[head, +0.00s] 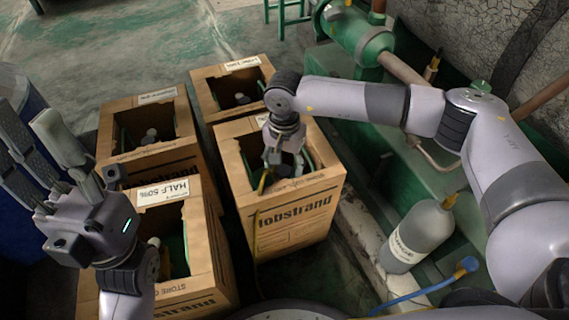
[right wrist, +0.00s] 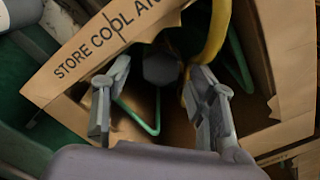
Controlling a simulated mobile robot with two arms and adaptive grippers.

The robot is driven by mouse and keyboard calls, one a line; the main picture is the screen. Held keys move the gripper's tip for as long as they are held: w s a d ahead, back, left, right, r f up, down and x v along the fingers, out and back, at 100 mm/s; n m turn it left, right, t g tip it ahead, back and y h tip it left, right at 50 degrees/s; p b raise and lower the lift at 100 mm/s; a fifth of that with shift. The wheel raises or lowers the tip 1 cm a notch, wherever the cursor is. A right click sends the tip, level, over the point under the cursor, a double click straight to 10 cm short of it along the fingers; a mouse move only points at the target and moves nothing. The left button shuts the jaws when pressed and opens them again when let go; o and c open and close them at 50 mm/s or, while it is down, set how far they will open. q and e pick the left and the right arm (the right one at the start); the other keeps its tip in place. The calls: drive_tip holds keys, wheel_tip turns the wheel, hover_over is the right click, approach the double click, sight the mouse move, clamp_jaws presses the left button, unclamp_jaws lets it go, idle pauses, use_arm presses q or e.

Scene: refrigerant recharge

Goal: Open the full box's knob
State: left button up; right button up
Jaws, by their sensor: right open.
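The front right cardboard box (head: 290,205) has an open top, and my right gripper (head: 272,160) reaches down into it. Its white label (head: 262,120) is mostly hidden by my wrist, so I cannot read whether it says full. In the right wrist view, a grey faceted knob (right wrist: 160,68) shows inside the box, between and beyond the fingertips of my open right gripper (right wrist: 155,85). I cannot tell whether the fingers touch it. A yellow hose (right wrist: 207,35) runs beside the knob. My left gripper (head: 60,150) is raised at the left, away from this box; its jaw opening is unclear.
The box labelled HALF 50% (head: 215,255) stands to the left. Two more open boxes (head: 150,165) (head: 205,95) stand behind. A grey cylinder (head: 420,235) and a blue-ended hose (head: 440,285) are at the right, near green machinery. Free floor (head: 130,50) lies at the back left.

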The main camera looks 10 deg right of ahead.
sight(284, 169)
wheel_tip(284, 169, up, 12)
drive_tip(key=shift+f, duration=0.2)
idle(0.5)
